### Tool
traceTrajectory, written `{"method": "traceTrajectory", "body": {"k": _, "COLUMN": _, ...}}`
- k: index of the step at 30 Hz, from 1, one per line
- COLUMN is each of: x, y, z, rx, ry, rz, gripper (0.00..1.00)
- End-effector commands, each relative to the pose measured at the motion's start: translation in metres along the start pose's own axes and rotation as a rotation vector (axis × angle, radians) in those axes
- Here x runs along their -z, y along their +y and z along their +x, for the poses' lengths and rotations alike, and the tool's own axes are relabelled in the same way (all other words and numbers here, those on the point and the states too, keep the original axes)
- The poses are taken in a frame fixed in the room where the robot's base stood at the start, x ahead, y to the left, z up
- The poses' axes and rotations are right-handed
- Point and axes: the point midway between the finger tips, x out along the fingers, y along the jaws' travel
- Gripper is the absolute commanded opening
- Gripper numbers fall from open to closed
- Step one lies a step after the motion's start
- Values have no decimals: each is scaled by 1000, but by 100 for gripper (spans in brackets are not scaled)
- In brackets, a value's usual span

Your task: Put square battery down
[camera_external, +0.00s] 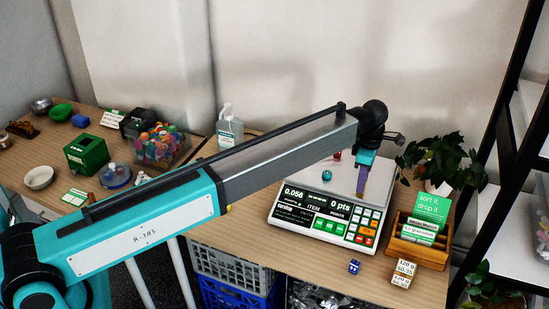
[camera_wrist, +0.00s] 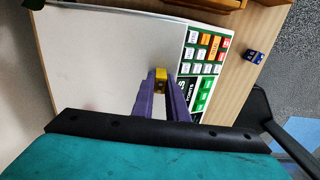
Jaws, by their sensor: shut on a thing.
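The square battery (camera_wrist: 161,80) shows in the wrist view as a small yellow block with a darker end. My gripper (camera_wrist: 160,85) has purple fingers and is shut on it, the battery at the fingertips. In the external view my gripper (camera_external: 361,192) points down over the right part of the white scale (camera_external: 300,197). The battery is too small to make out there. The scale's pale plate (camera_wrist: 105,60) lies below the fingers in the wrist view, beside its keypad. I cannot tell whether the battery touches the plate.
A red and a teal ball (camera_external: 327,175) are near the scale's back. A blue die (camera_external: 354,267) and small price blocks (camera_external: 402,274) lie in front. A wooden card box (camera_external: 420,251) and a potted plant (camera_external: 440,160) stand right. A green box (camera_external: 86,154) is on the left table.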

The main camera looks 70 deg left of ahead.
Motion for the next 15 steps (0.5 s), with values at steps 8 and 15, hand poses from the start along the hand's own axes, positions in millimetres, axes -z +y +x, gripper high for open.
{"method": "traceTrajectory", "body": {"k": 8, "x": 0, "y": 0, "z": 1, "rx": 0, "ry": 0, "rz": 0, "gripper": 32}}
{"method": "traceTrajectory", "body": {"k": 15, "x": 0, "y": 0, "z": 0, "rx": 0, "ry": 0, "rz": 0, "gripper": 32}}
